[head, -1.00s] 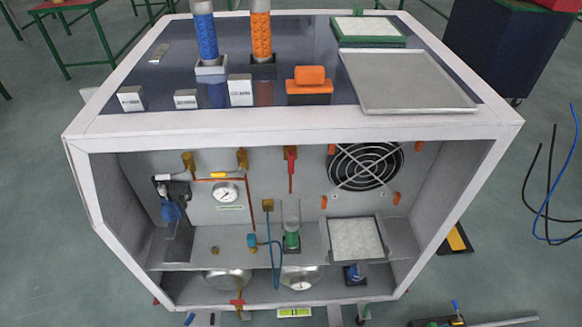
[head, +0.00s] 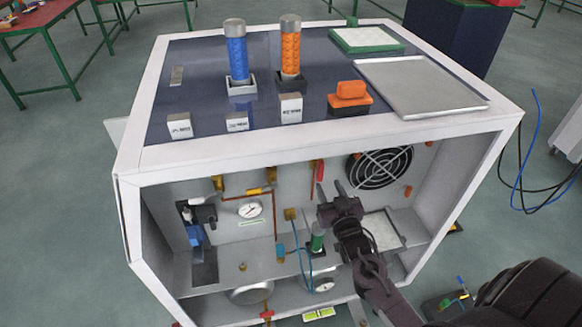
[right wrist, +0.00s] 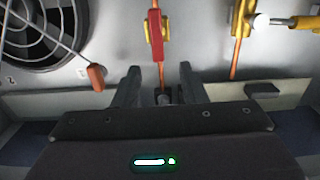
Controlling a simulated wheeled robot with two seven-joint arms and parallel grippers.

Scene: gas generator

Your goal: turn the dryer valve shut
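A valve with a red handle (head: 319,170) is on the back wall inside the white-framed cabinet, left of the fan. In the right wrist view the red handle (right wrist: 157,40) stands upright, in line with its orange pipe. I take it for the dryer valve; no label on it is readable. My right gripper (head: 332,194) is inside the cabinet, just below and in front of this handle. In the right wrist view its two fingers (right wrist: 160,86) are spread, with the handle beyond the gap and apart from them. My left gripper is not in view.
The fan (head: 380,166) is right of the valve. Yellow valves (head: 218,183) and a gauge (head: 250,210) are to its left. A green-based column (head: 317,240) stands on the shelf beside my right arm. The cabinet's front top beam (head: 330,138) runs above my gripper.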

